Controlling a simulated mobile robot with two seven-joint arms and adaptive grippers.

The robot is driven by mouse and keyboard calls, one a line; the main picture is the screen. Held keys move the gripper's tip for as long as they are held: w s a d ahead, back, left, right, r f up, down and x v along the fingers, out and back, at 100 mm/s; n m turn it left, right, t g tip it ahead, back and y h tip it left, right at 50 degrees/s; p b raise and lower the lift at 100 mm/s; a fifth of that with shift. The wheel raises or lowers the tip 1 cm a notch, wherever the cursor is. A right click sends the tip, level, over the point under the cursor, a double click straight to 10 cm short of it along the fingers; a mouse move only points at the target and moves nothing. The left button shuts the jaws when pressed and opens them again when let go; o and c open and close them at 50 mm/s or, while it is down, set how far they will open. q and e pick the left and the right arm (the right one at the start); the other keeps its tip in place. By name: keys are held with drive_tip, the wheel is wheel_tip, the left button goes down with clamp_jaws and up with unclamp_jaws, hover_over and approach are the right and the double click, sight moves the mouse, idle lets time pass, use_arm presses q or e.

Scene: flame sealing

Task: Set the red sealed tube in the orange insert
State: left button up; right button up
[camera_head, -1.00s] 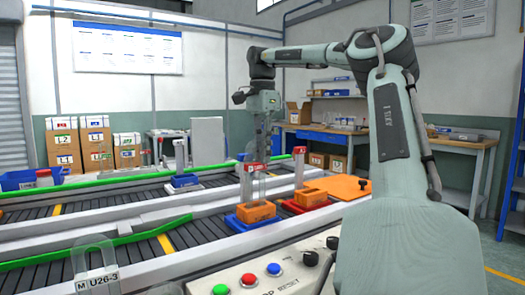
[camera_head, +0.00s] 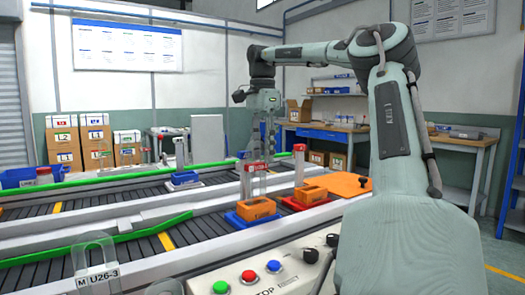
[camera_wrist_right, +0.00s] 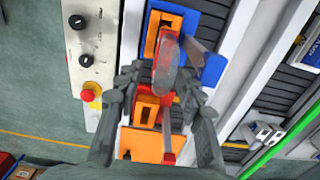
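The red sealed tube (camera_head: 262,183) is clear with a red band, upright over the orange insert (camera_head: 257,210) on a blue base. The tube shows as a translucent shape in the wrist view (camera_wrist_right: 167,68); this insert also shows there (camera_wrist_right: 151,32). I cannot tell whether the tube's lower end is seated. My right gripper (camera_head: 266,150) comes down from above; its fingers flank the tube closely in the wrist view (camera_wrist_right: 160,72) and appear shut on it. A second orange insert (camera_head: 311,194) is on a red base to the right. My left gripper is not in view.
A red-topped post (camera_head: 299,160) stands by the red base. An orange plate (camera_head: 340,186) lies to the right. A button panel (camera_head: 235,287) is in front. Green rails (camera_head: 110,247) run along the conveyor. A blue carriage (camera_head: 183,180) sits further back.

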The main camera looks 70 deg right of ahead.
wheel_tip(320, 180, up, 12)
idle(0.6)
idle(0.5)
